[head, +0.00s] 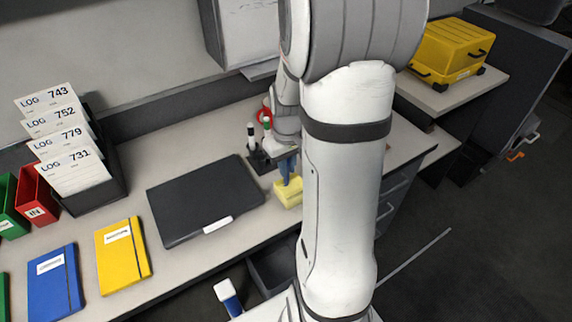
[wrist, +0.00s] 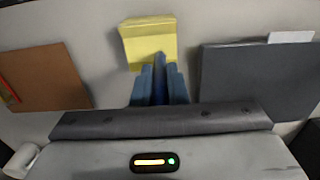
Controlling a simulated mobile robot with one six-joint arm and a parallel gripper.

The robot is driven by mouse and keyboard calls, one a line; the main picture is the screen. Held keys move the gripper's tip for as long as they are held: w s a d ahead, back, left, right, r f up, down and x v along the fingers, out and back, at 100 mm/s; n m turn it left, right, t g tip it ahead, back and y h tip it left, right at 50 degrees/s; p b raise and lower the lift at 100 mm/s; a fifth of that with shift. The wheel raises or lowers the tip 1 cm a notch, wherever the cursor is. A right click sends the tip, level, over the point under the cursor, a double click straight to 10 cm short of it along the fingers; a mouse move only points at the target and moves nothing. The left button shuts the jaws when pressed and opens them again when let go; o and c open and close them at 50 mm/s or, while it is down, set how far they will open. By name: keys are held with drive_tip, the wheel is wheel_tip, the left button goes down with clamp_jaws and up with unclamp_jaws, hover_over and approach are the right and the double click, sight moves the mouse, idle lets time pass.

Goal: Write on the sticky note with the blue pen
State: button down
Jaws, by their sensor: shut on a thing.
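The yellow sticky note pad (head: 289,194) lies on the desk just right of the dark laptop-like slab. It also shows in the wrist view (wrist: 148,40), at the top middle. My gripper (head: 287,168) is over the pad, pointing down. In the wrist view my gripper (wrist: 159,84) is shut on the blue pen (wrist: 160,72), which lies between the two blue-grey fingers. The pen's far end overlaps the near edge of the pad; I cannot tell whether it touches. Most of the pen is hidden by the fingers, and my arm hides part of the desk.
A dark flat case (head: 200,200) lies left of the pad. A dark pen holder (head: 262,160) with markers stands behind it. A yellow notebook (head: 123,255) and a blue one (head: 54,282) lie at left. A black file box (head: 100,190) holds log cards. A yellow toolbox (head: 450,52) sits at right.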

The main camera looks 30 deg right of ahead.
drive_tip(key=shift+s+d, duration=0.1)
drive_tip(key=shift+w+d, duration=0.5)
drive_tip(key=shift+d, duration=0.05)
idle(0.8)
drive_tip(key=shift+s+d, duration=0.45)
drive_tip(key=shift+d, duration=0.1)
idle(0.8)
drive_tip(key=shift+w+d, duration=0.4)
idle(0.7)
drive_tip(key=shift+w+d, duration=0.15)
idle(0.4)
wheel_tip(320, 180, up, 6)
drive_tip(key=p, duration=0.5)
drive_tip(key=shift+r, duration=0.25)
idle(0.5)
